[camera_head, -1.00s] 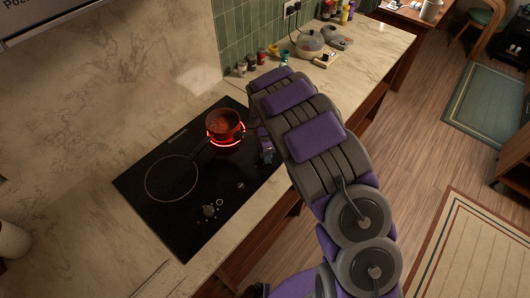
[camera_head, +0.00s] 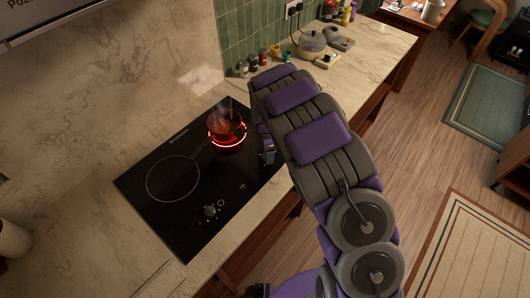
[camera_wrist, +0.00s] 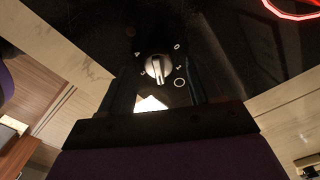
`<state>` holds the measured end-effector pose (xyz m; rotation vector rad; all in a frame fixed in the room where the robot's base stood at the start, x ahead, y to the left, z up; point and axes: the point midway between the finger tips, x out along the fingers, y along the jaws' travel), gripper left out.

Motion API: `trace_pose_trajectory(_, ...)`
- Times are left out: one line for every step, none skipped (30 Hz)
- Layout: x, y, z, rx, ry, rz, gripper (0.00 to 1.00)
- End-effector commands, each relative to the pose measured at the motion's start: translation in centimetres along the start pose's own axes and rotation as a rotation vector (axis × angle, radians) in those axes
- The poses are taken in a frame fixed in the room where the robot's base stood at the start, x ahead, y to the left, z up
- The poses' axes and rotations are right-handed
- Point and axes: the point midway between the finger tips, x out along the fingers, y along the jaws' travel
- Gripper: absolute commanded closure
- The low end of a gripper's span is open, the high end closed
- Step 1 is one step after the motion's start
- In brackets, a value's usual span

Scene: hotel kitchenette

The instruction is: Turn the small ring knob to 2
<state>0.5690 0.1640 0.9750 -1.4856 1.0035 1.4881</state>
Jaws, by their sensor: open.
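In the wrist view, a silver-grey round knob (camera_wrist: 158,68) with a raised grip bar stands on the black cooktop (camera_wrist: 215,35). Pale marks surround it, including a 0 at upper right and a small ring symbol (camera_wrist: 180,82) at lower right. In the head view, my gripper (camera_head: 267,157) is beside the cooktop's right part. A knob (camera_head: 210,211) and a smaller mark or knob (camera_head: 242,185) show near the front edge.
A steaming red-lit pot (camera_head: 225,123) stands on the glowing burner, close to my gripper. The left burner ring (camera_head: 173,177) is empty and dark. Marble counter (camera_head: 95,225) surrounds the cooktop. Small jars (camera_head: 253,62) stand by the green tiles.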

Motion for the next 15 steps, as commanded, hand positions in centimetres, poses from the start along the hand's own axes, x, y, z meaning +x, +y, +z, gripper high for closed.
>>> trace_pose_trajectory(-1.1,-0.1,0.0,0.000,0.001,-0.002,0.37)
trace_pose_trajectory(-1.7,-0.1,0.1,-0.001,0.001,-0.002,0.37)
trace_pose_trajectory(-2.5,-0.1,0.1,-0.001,0.001,-0.003,0.37)
trace_pose_trajectory(-3.2,-0.2,0.1,-0.001,0.002,-0.005,0.37)
trace_pose_trajectory(-4.0,-0.2,0.1,-0.001,0.003,-0.006,0.37)
trace_pose_trajectory(-4.9,-0.2,0.1,-0.001,0.003,-0.006,0.37)
trace_pose_trajectory(-5.6,-0.2,0.1,-0.001,0.003,-0.005,0.37)
trace_pose_trajectory(-6.2,-0.2,0.1,0.000,0.003,-0.003,0.37)
trace_pose_trajectory(-7.1,-0.2,0.1,0.000,0.003,-0.004,0.37)
trace_pose_trajectory(-7.7,-0.2,0.2,-0.001,0.003,-0.004,0.37)
trace_pose_trajectory(-8.4,-0.3,0.2,-0.001,0.003,-0.004,0.37)
trace_pose_trajectory(-9.3,-0.3,0.2,-0.001,0.002,-0.003,0.37)
trace_pose_trajectory(-10.0,-0.2,0.2,-0.001,0.002,-0.003,0.37)
trace_pose_trajectory(-10.6,-0.3,0.2,-0.001,0.003,-0.005,0.37)
trace_pose_trajectory(-11.5,-0.4,0.2,-0.001,0.003,-0.007,0.37)
